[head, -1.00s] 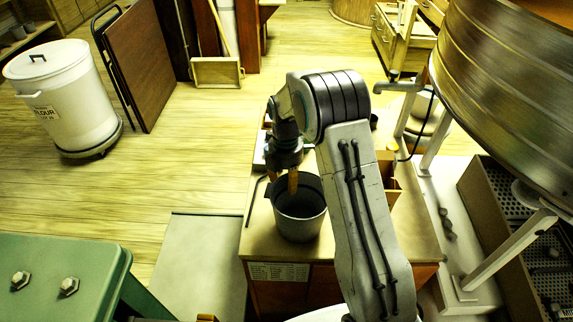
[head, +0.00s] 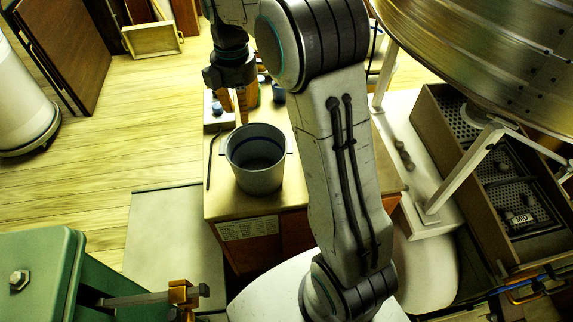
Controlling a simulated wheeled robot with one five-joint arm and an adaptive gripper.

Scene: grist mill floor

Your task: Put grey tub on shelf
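The grey tub (head: 256,178) stands upright on the wooden bench top (head: 224,203), open at the top and dark inside, with small lugs on its sides. My gripper (head: 241,112) points down at the tub's far left rim, its tan fingers close to the rim in the picture. I cannot tell whether they touch the tub or are apart from it, nor how wide they are spread. No shelf can be made out with certainty.
Small containers (head: 278,92) stand behind the tub, and a thin dark rod (head: 210,162) lies to its left. A green machine (head: 40,270) is at lower left. A large metal drum (head: 490,50) and a brown crate (head: 455,150) are at right.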

